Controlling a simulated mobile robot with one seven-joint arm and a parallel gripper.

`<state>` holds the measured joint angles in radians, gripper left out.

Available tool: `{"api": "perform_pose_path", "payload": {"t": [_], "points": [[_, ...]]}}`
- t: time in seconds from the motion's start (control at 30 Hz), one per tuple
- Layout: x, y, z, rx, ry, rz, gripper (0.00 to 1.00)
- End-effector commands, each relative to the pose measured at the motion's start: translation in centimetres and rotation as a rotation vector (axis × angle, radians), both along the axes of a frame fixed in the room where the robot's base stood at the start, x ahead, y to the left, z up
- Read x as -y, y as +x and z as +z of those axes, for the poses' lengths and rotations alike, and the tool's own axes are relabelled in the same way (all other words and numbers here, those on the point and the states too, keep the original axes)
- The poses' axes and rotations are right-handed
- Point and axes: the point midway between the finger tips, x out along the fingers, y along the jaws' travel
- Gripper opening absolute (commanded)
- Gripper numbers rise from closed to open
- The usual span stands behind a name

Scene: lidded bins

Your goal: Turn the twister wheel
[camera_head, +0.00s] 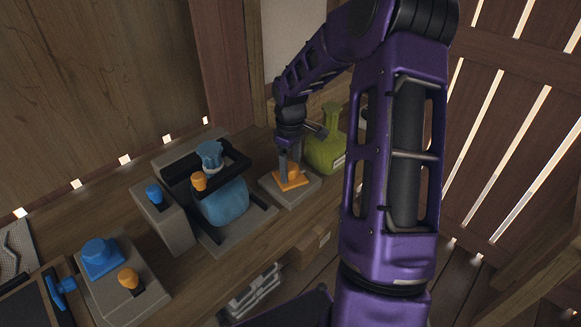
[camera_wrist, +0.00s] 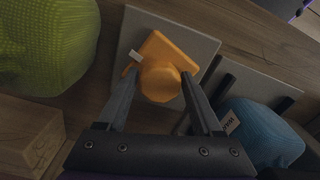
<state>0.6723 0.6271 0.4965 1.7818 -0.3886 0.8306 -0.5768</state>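An orange fixture with a rounded knob (camera_head: 291,182) sits on a flat grey block (camera_head: 305,189); it also shows in the wrist view (camera_wrist: 162,82). No label marks it as the twister wheel. My gripper (camera_head: 287,160) points down over this fixture. In the wrist view, my gripper's fingers (camera_wrist: 160,74) stand apart, one on each side of the orange knob. They look open, with no clear contact. A blue, wheel-like knob (camera_head: 210,153) stands on a black-and-grey frame to the left, with a smaller orange knob (camera_head: 199,181) in front.
A green flask (camera_head: 326,150) stands just right of the orange fixture. A blue rounded container (camera_head: 221,204) sits in the frame to the left. Grey boxes with a blue button (camera_head: 153,192) and a blue knob (camera_head: 100,255) stand further left. A cardboard box (camera_head: 310,245) is below the bench.

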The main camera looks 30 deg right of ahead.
Motion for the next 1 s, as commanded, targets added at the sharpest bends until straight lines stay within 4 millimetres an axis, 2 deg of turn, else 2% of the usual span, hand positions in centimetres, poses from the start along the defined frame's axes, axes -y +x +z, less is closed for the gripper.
{"api": "perform_pose_path", "payload": {"t": [0.03, 0.3, 0.33, 0.67, 1.0], "points": [[0.01, 0.01, 0.02, 0.000, 0.000, 0.000, 0.56], [0.02, 0.02, 0.04, 0.001, -0.001, 0.000, 0.08], [0.02, 0.02, 0.04, 0.001, -0.001, 0.000, 0.04], [0.01, 0.03, 0.07, 0.001, -0.002, -0.054, 0.04], [-0.06, 0.05, 0.06, 0.002, -0.002, -0.297, 0.04]]}}
